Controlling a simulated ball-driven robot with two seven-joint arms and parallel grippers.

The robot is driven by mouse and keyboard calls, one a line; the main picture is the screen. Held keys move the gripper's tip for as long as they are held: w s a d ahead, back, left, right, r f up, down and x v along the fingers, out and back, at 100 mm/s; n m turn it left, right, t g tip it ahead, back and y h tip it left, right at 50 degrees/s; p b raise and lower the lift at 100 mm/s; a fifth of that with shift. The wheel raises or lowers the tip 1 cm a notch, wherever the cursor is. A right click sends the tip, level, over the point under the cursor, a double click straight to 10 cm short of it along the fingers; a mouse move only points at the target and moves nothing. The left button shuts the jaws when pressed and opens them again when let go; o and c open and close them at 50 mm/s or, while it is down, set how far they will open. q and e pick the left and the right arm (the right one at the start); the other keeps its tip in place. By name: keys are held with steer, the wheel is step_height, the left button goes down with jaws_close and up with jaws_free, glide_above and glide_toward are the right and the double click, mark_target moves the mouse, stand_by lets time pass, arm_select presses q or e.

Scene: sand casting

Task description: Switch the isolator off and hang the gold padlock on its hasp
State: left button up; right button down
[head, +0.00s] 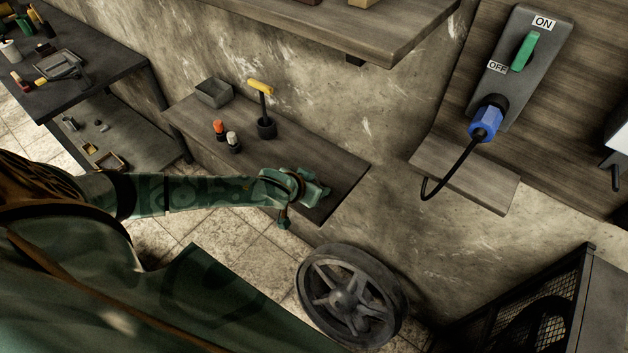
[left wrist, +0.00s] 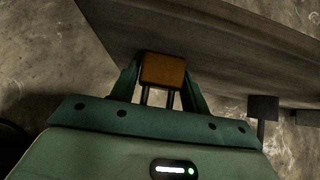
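The isolator (head: 515,85) is a grey box on the wall panel at the upper right in the head view. Its green handle (head: 523,52) has its upper end towards the ON label; the OFF label is lower left. I cannot make out the hasp. My left gripper (head: 312,190) is over the right part of the low bench, far below and left of the isolator. In the left wrist view, the gold padlock (left wrist: 162,70) sits between the left gripper's fingers, which appear shut on its sides. Its shackle bars point towards the camera. The gripper hides it in the head view.
On the low bench (head: 345,170) stand a grey box (head: 213,92), a yellow-handled tool (head: 262,88), and red (head: 219,127) and white (head: 233,138) topped items. A blue plug (head: 486,120) and cable hang below the isolator. A handwheel (head: 350,297) stands in front.

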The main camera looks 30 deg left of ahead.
arm_select(q)
steer(key=c, duration=0.5)
steer(key=shift+r, duration=0.1)
steer(key=shift+r, duration=0.3)
step_height(320, 180, up, 3)
steer(key=shift+f+p, duration=0.2)
steer(key=shift+p, duration=0.5)
steer(key=s+d+r+p, duration=0.1)
steer(key=s+r, duration=0.2)
steer(key=s, duration=0.1)
steer(key=s+d+r+p, duration=0.2)
steer(key=s+r, duration=0.1)
steer(key=s, duration=0.2)
steer(key=s+d+r+p, duration=0.1)
steer(key=s+r, duration=0.2)
steer(key=s, duration=0.1)
steer(key=shift+s+d+r, duration=0.15)
steer(key=shift+d+r, duration=0.1)
steer(key=shift+r, duration=0.1)
